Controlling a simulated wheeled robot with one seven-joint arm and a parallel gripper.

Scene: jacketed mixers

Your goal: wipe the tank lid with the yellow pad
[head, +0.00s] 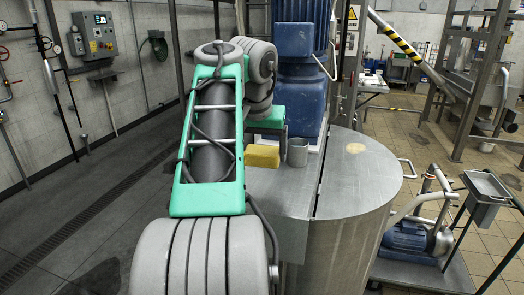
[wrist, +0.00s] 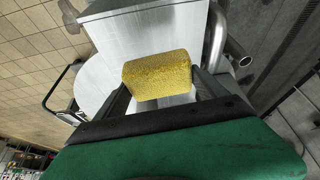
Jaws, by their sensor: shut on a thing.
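The yellow pad (wrist: 157,76) is a block between the two dark fingers of my gripper (wrist: 160,88) in the wrist view, and the fingers are shut on it. In the head view the pad (head: 262,156) shows just right of my green arm, over the left part of the tank lid. The tank lid (head: 375,185) is flat grey metal on a round tank, with a pale yellowish patch (head: 356,148) right of the pad. The pad is apart from this patch. I cannot tell whether the pad touches the metal.
A blue motor (head: 296,60) stands at the back of the lid. A grey cup-like piece (head: 297,152) is close right of the pad. A metal handle (head: 408,168) sticks out at the tank's right side. The lid's right half looks clear apart from the patch.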

